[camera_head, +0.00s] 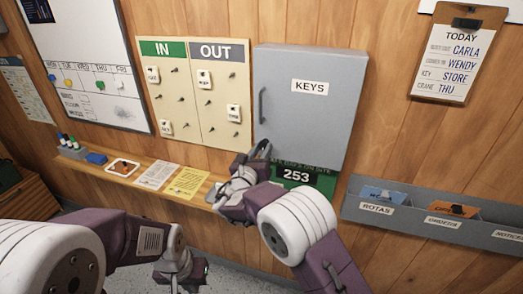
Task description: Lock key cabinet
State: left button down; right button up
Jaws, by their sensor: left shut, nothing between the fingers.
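The grey key cabinet (308,125) hangs on the wood wall with a white KEYS label on its door. The door looks closed, and its dark handle (262,105) is at the left edge. My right gripper (263,150) is at the cabinet's lower left corner, below the handle. Its fingers point up and look dark; I cannot tell whether they are open or touch the door. It hides part of that corner. I see no key or keyhole. My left gripper (187,278) is low at the bottom edge, well away from the cabinet, shut and empty.
The IN/OUT board (195,130) with pegs and tags is left of the cabinet. A green sign reading 253 (296,176) is just below it. A narrow wooden shelf (110,172) holds papers and markers. A grey file rack (440,228) is at the lower right.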

grip_shut()
jog(key=shift+f+m+b, duration=0.2)
jog(key=shift+m+b, duration=0.1)
jog(key=shift+b, duration=0.35)
jog(key=m+b, duration=1.3)
jog(key=b, duration=0.6)
jog(key=shift+a+m, duration=0.15)
jog(key=shift+m, duration=0.15)
jog(key=shift+r+m+b, duration=0.25)
jog(key=shift+m+b, duration=1.2)
jog(key=shift+m, duration=0.35)
jog(key=o, duration=0.8)
grip_release()
